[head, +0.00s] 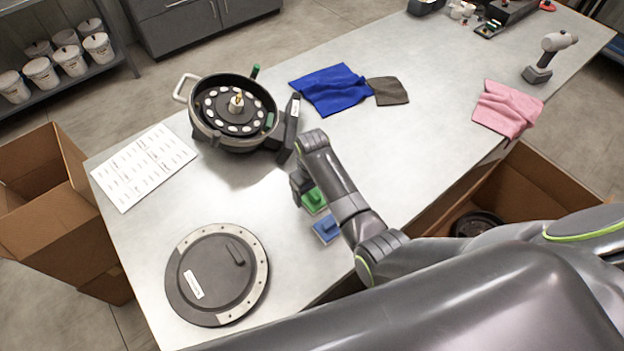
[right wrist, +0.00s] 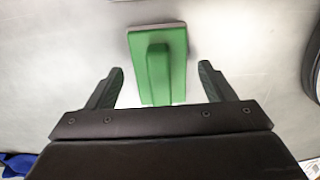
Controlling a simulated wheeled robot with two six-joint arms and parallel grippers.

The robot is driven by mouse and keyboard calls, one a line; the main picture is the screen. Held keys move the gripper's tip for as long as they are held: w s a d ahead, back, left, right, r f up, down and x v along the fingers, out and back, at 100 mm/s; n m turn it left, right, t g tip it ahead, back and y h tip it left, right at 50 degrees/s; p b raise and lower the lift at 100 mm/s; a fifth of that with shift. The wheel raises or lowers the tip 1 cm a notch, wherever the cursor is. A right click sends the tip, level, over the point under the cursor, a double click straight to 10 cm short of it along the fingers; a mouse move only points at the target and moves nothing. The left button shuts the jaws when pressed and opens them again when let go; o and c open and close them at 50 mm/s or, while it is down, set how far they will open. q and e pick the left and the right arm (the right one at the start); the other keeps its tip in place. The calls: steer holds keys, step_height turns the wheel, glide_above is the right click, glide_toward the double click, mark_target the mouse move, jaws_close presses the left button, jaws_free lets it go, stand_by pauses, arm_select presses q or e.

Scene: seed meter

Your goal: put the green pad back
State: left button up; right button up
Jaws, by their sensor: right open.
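The green pad (head: 313,200) lies on the metal table, partly hidden under my right gripper (head: 299,185) in the head view. In the right wrist view the green pad (right wrist: 157,62) has a raised green grip and sits between and just beyond the two open fingers of my right gripper (right wrist: 159,86), with gaps on both sides. A blue pad (head: 327,229) with a similar grip lies beside the green one. The seed meter (head: 232,112), a round black housing with a holed disc, stands further back, with a small green part (head: 269,121) at its right side. My left gripper is not seen.
A round dark lid (head: 216,275) lies at the front left, and a printed sheet (head: 143,167) at the left edge. A blue cloth (head: 331,88), a grey cloth (head: 388,91) and a pink cloth (head: 507,109) lie further back. The table's middle right is clear.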

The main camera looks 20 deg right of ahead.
mark_target(312, 191)
step_height(312, 191, up, 9)
steer(key=shift+r+b, duration=0.15)
steer(key=shift+b, duration=1)
step_height(312, 191, up, 2)
steer(key=shift+r+p, duration=0.2)
steer(key=shift+p, duration=0.5)
